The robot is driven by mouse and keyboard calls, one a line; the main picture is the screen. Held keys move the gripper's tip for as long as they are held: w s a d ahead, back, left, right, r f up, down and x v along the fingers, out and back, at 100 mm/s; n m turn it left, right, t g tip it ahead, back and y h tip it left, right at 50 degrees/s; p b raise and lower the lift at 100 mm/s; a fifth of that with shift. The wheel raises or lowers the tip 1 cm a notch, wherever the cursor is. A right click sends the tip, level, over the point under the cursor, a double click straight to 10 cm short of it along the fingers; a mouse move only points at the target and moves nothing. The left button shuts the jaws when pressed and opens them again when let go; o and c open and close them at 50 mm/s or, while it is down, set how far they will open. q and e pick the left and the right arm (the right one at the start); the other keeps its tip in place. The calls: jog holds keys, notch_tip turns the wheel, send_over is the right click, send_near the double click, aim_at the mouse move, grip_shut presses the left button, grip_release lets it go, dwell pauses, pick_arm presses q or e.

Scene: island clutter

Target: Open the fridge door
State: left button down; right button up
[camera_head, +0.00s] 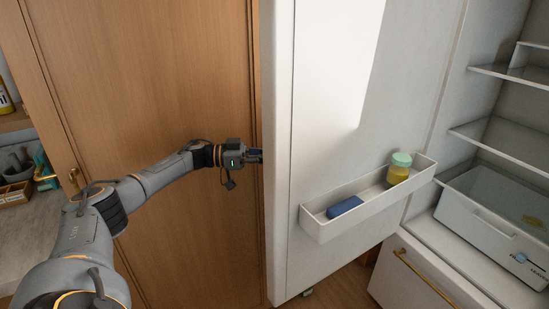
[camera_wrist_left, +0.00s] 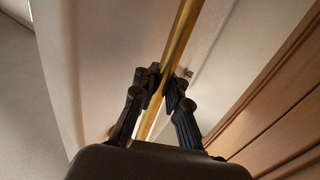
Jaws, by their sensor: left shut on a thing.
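The fridge door (camera_head: 330,130) stands open in the head view, its inner side with a door bin facing me. My left gripper (camera_head: 255,156) reaches in from the left to the door's outer side, and the door edge hides its fingertips there. In the left wrist view the left gripper (camera_wrist_left: 160,75) is shut on the brass door handle (camera_wrist_left: 182,30), a long bar along the door's white outer face. The fridge interior (camera_head: 500,110) shows at the right, with shelves. My right gripper is in neither view.
The door bin (camera_head: 318,231) holds a blue item (camera_head: 345,207) and a jar with a green lid (camera_head: 400,167). A clear drawer (camera_head: 480,225) sits inside the fridge, above a lower front with a brass handle (camera_head: 425,277). Wooden panels (camera_head: 170,80) stand close behind my left arm.

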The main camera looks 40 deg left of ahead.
pick_arm(q)
jog(key=shift+a+f, duration=0.2)
jog(key=shift+a, duration=0.25)
jog(key=c, duration=1.4)
grip_release()
jog(key=shift+s+a+r, duration=0.1)
jog(key=shift+c, duration=0.2)
jog(key=shift+o, duration=0.4)
jog(key=shift+s+a+r, duration=0.1)
jog(key=shift+s+r, duration=0.05)
jog(key=shift+s, duration=0.05)
notch_tip(320, 180, up, 10)
